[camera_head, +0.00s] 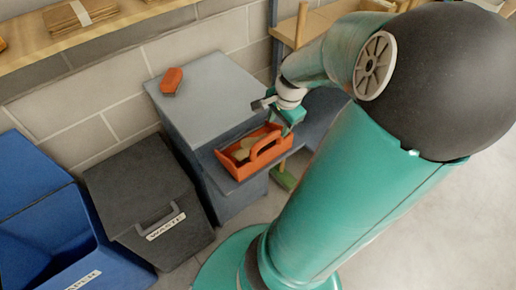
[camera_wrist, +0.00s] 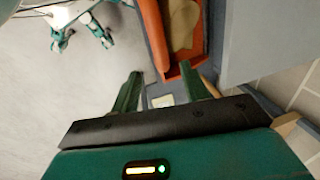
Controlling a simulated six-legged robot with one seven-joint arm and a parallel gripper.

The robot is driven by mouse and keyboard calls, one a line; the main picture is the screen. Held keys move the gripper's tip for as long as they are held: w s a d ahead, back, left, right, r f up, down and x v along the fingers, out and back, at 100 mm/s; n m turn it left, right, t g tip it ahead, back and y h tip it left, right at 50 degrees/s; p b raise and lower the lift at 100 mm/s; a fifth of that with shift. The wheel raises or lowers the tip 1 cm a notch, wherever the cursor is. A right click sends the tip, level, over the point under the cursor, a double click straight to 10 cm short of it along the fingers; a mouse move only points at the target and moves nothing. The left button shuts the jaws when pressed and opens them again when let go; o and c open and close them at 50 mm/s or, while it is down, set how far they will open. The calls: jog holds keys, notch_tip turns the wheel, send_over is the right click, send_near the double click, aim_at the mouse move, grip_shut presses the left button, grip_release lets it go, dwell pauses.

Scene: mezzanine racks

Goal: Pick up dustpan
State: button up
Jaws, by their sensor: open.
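I cannot make out a dustpan for certain. A small green object (camera_head: 283,179), partly hidden by my arm, shows low beside the grey cabinet; it may be the dustpan, but its shape is unclear. My gripper (camera_head: 290,122) is above the right end of an orange carrier with a handle (camera_head: 262,152), which holds tan items. In the wrist view my gripper (camera_wrist: 161,72) is open, its two green fingers apart with nothing held between them. The orange carrier's end (camera_wrist: 153,35) lies just beyond the fingertips.
The carrier sits on a ledge of the grey cabinet (camera_head: 205,90). An orange brush-like block (camera_head: 172,80) lies on the cabinet top. A dark waste bin (camera_head: 145,195) and a blue bin (camera_head: 45,205) stand left. A wooden shelf (camera_head: 100,35) runs above. Open floor shows at right.

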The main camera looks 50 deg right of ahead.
aim_at(274, 134)
jog(key=shift+w+d+f, duration=0.1)
jog(key=shift+w+f, duration=0.2)
jog(key=shift+f, duration=0.95)
jog(key=shift+w+a+f, duration=0.1)
jog(key=shift+w+f, duration=0.2)
jog(key=shift+f, duration=1)
jog(key=shift+w+d+f, duration=0.1)
jog(key=shift+w+f, duration=0.2)
jog(key=shift+f, duration=0.95)
grip_shut()
